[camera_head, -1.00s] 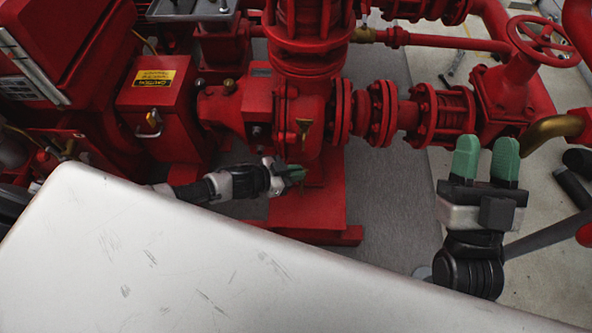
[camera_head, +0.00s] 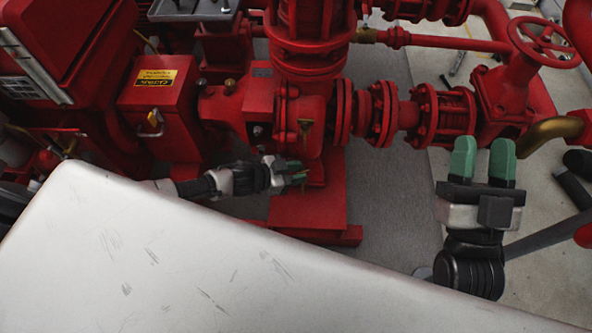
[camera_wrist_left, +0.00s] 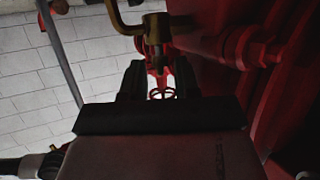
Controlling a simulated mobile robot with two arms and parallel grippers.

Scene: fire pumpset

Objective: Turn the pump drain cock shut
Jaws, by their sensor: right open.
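The drain cock appears in the left wrist view as a small brass fitting (camera_wrist_left: 156,29) with a bent brass lever (camera_wrist_left: 121,20) reaching up to the left. It is close beyond my left gripper's fingertips (camera_wrist_left: 158,70), which are dark and spread apart. No contact is visible. In the head view my left gripper (camera_head: 300,173) is low in front of the red pump casing (camera_head: 296,115), its two green fingers apart. My right gripper (camera_head: 483,160) is open and empty at the right, away from the pump.
A white panel (camera_head: 200,260) covers the lower left of the head view. Flanged red pipework (camera_head: 380,113) runs right to a valve with a red handwheel (camera_head: 544,42). A red wall stands close on the right in the wrist view.

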